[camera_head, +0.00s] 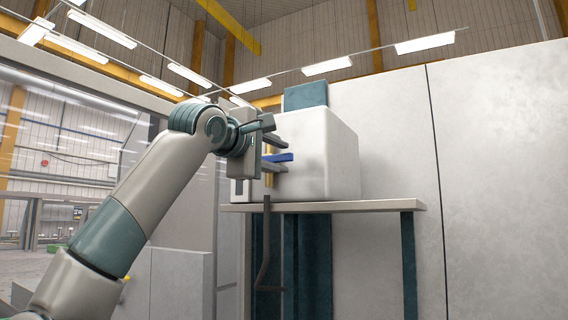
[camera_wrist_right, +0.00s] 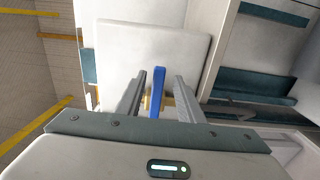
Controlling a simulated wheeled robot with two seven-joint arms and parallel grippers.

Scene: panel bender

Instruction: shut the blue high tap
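The blue tap handle (camera_head: 284,157) is a flat lever at the left side of a white box-shaped tank. It also shows in the wrist view (camera_wrist_right: 157,92). A yellow, brass-like part (camera_head: 269,180) shows below the handle. My right gripper (camera_head: 284,156) is open, with one finger above the handle and one below it. In the wrist view its fingers (camera_wrist_right: 160,78) stand on both sides of the handle, with a gap visible on each side. Part of the handle and tap is hidden behind the gripper in the head view. My left gripper is not in view.
The white tank (camera_head: 330,150) stands on a shelf (camera_head: 385,206) with dark teal legs. A bent dark pipe (camera_head: 265,245) hangs below the tap. A large pale panel wall (camera_head: 500,170) is to the right, and a glazed partition (camera_head: 70,130) is to the left.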

